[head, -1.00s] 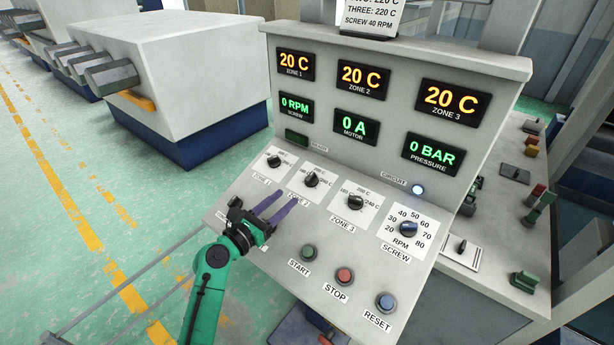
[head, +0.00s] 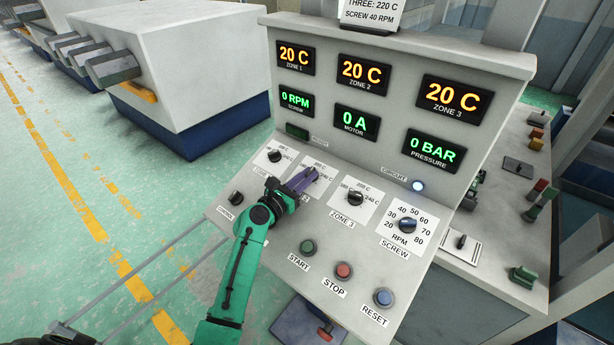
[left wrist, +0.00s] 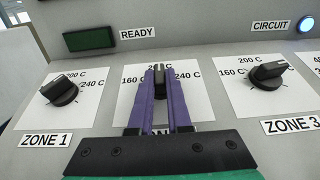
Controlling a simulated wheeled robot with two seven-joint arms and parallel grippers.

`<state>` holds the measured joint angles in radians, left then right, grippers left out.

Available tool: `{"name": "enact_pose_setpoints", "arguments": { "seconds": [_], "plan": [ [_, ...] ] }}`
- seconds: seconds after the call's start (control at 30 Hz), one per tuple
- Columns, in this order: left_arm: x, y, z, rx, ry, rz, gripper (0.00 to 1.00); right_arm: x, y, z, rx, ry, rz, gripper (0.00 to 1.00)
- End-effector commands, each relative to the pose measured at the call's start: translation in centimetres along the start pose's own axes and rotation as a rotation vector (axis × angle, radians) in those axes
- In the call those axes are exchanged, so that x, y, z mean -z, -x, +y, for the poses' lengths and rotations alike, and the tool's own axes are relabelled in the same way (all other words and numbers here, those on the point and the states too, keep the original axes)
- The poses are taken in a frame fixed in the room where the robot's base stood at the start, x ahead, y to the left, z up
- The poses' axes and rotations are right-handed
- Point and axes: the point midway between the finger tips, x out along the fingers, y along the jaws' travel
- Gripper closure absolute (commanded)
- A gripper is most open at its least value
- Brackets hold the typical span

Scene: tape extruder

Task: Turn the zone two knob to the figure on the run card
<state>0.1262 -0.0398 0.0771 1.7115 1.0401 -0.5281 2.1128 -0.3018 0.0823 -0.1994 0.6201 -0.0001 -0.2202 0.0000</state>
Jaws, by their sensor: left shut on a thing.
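The zone two knob (left wrist: 158,82) is black and sits on a white dial plate (left wrist: 195,98) marked 160 C, 200 C and 240 C in the left wrist view. My left gripper (head: 305,178) has purple fingers shut on this knob, one finger on each side. In the left wrist view the knob's pointer looks roughly upright, towards the 200 C mark, partly hidden by the fingers (left wrist: 159,85). The run card (head: 370,14) stands on top of the panel. Only THREE: 220 C and SCREW 40 RPM read there; its zone two line is out of frame. My right gripper is not seen.
The zone 1 knob (left wrist: 60,91) is left of the gripper and the zone 3 knob (left wrist: 267,73) is right. The screw knob (head: 407,225) is farther right. START (head: 308,247), STOP (head: 344,270) and RESET (head: 383,297) buttons lie below. The ZONE 2 display (head: 363,73) reads 20 C.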

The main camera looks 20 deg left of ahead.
Motion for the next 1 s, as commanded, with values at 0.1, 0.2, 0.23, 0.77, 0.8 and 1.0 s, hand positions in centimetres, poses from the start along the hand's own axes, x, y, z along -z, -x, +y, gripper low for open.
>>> {"name": "enact_pose_setpoints", "arguments": {
  "seconds": [0.1, 0.2, 0.23, 0.77, 0.8, 1.0],
  "plan": [
    [0.1, 0.0, 0.0, 0.007, -0.003, 0.000, 1.00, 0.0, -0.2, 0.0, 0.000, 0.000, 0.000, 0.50],
    [0.2, 0.0, 0.1, 0.025, -0.011, 0.000, 1.00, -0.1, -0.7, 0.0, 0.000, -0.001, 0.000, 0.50],
    [0.2, 0.0, 0.1, 0.033, -0.014, 0.000, 1.00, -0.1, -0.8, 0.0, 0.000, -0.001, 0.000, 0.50],
    [0.6, -0.1, 0.8, 0.365, -0.138, 0.000, 1.00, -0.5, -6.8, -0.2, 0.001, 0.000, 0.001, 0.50],
    [0.5, -0.1, 0.8, 0.395, -0.148, -0.001, 1.00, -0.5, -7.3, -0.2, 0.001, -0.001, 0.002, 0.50],
    [0.3, -0.2, 1.0, 0.525, -0.193, 0.000, 1.00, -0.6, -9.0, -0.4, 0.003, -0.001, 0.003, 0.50]
  ]
}}
